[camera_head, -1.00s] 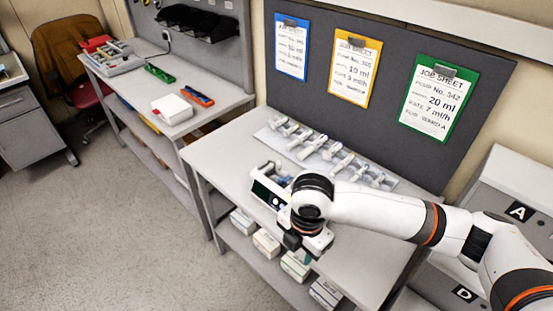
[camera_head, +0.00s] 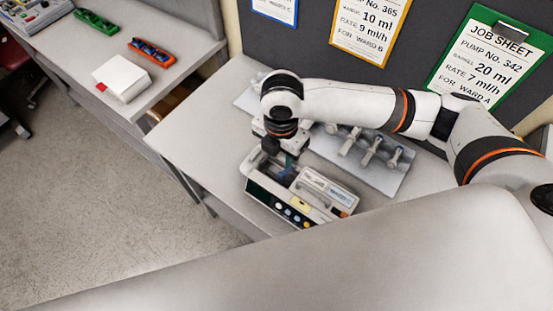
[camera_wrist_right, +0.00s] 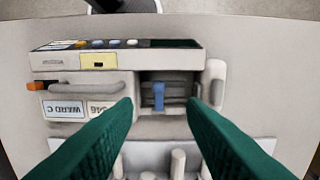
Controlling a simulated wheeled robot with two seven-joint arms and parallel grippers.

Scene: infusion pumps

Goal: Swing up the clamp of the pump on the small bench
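The pump (camera_head: 325,190) lies on the small bench (camera_head: 190,135), its front with dark display and buttons towards the near edge. In the right wrist view the pump (camera_wrist_right: 95,84) carries a "WARD C" label, a handle and an orange-tipped part. A blue clamp lever (camera_wrist_right: 158,97) sits in the recess beside the handle. My right gripper (camera_head: 280,163) is just above that recess. In the wrist view its green fingers (camera_wrist_right: 160,107) are apart, one on each side of the blue lever, with gaps and nothing held. My left gripper is out of view.
A pale tray (camera_head: 385,175) with several syringes lies behind the pump, partly under my right arm. A white box (camera_head: 121,78) and an orange holder (camera_head: 152,51) stand on the left bench. Job sheets (camera_head: 490,65) hang on the back panel. A large pale shape hides the front right.

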